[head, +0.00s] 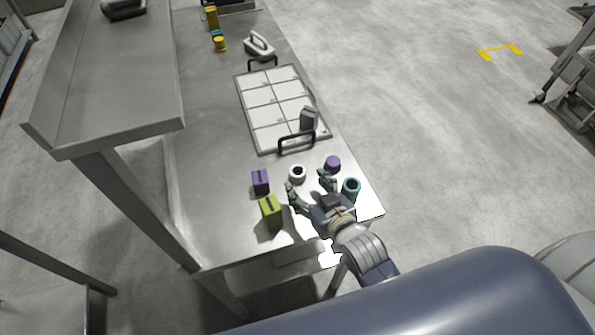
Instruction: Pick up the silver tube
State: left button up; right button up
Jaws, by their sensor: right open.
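The silver tube (297,173), pale with a dark round opening on top, stands upright on the steel table near its front end. My right gripper (308,184) is open just in front of it, with one finger on the left and one on the right. The tube is close to the fingertips, slightly beyond them; I cannot tell whether they touch it. Nothing is held. My left gripper is not in view.
A teal tube (351,188) and a purple round piece (332,163) stand right of the gripper. Purple (260,182) and green blocks (271,212) stand left. A handled tray (263,134) with a grey block (308,118) lies behind. A raised shelf (110,80) borders the left.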

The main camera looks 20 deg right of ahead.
aim_at(295, 168)
jog(key=shift+w+f, duration=0.15)
jog(key=shift+w, duration=0.25)
jog(key=shift+w+f, duration=0.1)
jog(key=shift+w, duration=0.15)
jog(key=x, duration=0.2)
jog(key=p+x, duration=0.1)
jog(key=x, duration=0.1)
jog(key=shift+d, duration=0.3)
jog(key=shift+w+a+f, duration=0.1)
jog(key=shift+w+f, duration=0.1)
jog(key=shift+w, duration=0.3)
jog(key=shift+c, duration=0.6)
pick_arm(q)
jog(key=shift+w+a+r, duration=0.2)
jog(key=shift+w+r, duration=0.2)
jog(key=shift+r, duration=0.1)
pick_arm(e)
jog(key=c, duration=1.1)
